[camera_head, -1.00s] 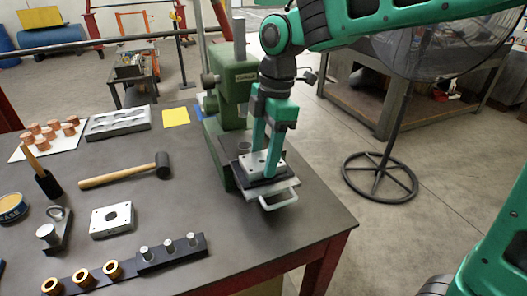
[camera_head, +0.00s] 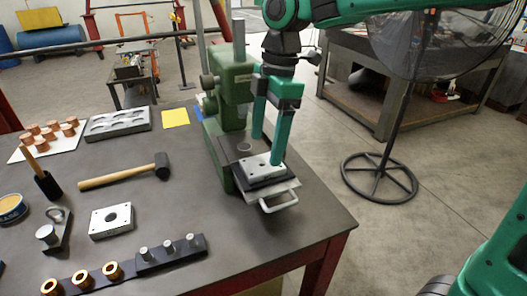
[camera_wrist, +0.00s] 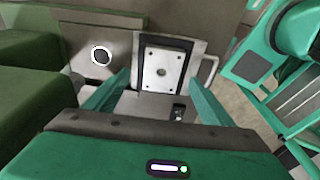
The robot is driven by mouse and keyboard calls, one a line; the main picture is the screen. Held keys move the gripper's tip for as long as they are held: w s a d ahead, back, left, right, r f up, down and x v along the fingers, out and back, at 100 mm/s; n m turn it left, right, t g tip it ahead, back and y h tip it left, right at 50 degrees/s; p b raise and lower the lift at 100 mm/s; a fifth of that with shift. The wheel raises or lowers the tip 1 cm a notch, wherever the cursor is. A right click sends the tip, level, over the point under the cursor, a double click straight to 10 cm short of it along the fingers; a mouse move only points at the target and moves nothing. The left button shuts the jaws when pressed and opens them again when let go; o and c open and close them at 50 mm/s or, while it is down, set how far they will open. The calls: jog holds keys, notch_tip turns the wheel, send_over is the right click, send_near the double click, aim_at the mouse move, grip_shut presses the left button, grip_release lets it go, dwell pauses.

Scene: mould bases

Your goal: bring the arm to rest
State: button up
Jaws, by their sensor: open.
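My gripper (camera_head: 267,150) is open, pointing down over the green press (camera_head: 230,95) at the table's right side. Its fingers are apart with nothing held between them. A light metal plate with holes (camera_head: 257,168) lies flat on a dark pad on the press's handled slide (camera_head: 285,187). In the wrist view the same plate (camera_wrist: 161,70) shows beyond the two spread fingertips (camera_wrist: 157,80). The right fingertip overlaps the plate in the head view, and I cannot tell the exact gap between them.
A mallet (camera_head: 125,172), a second holed plate (camera_head: 111,221), a pin rack (camera_head: 170,254) and a grey tray (camera_head: 118,124) lie on the table's left part. A fan stand (camera_head: 380,177) is on the floor to the right. The table's front right is clear.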

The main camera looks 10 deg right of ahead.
notch_tip(320, 180, up, 6)
jog(key=s+d+f+m, duration=0.35)
jog(key=d+m, duration=0.35)
jog(key=d, duration=0.4)
jog(key=s+d+f+m, duration=0.2)
jog(key=d+f+m, duration=0.2)
jog(key=d+m, duration=0.45)
jog(key=s+d+f+m, duration=0.4)
jog(key=s+d+m, duration=0.2)
jog(key=s+d, duration=0.1)
jog(key=s+d+f+m+h, duration=0.1)
jog(key=s+d+f+m, duration=0.3)
jog(key=s+d+m, duration=0.2)
jog(key=s+d, duration=0.1)
jog(key=s, duration=0.1)
jog(key=shift+s+d+f+t+h, duration=0.3)
jog(key=shift+f, duration=0.1)
jog(key=shift+w+f, duration=0.25)
jog(key=shift+w, duration=0.4)
